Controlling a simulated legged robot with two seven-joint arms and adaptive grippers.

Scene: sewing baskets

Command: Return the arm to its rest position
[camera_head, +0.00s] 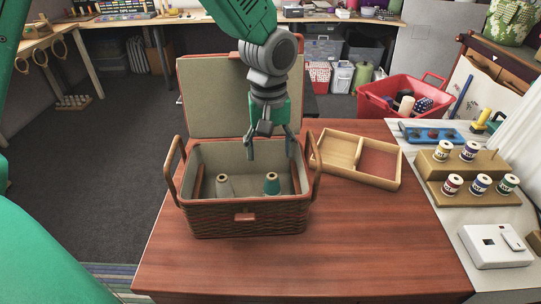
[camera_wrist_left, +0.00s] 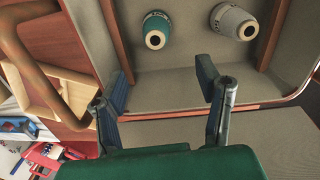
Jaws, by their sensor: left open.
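My left gripper (camera_head: 270,148) hangs above the back part of the open wicker sewing basket (camera_head: 245,222), fingers pointing down. It is open, with nothing between its fingers; the left wrist view shows the gap between the fingertips (camera_wrist_left: 160,85). Inside the basket stand a grey-white thread cone (camera_head: 224,188) and a green thread cone (camera_head: 271,186). Both also show in the left wrist view, the green cone (camera_wrist_left: 158,22) and the grey cone (camera_wrist_left: 232,22), apart from the fingers. My right gripper is not in view.
The basket's lid (camera_head: 212,100) stands open behind it, close to my arm, and its handles (camera_head: 316,168) rise at both sides. A divided wooden tray (camera_head: 330,155) lies right of the basket. Thread spools on a wooden stand (camera_head: 470,190) are farther right. The front of the table (camera_head: 350,260) is clear.

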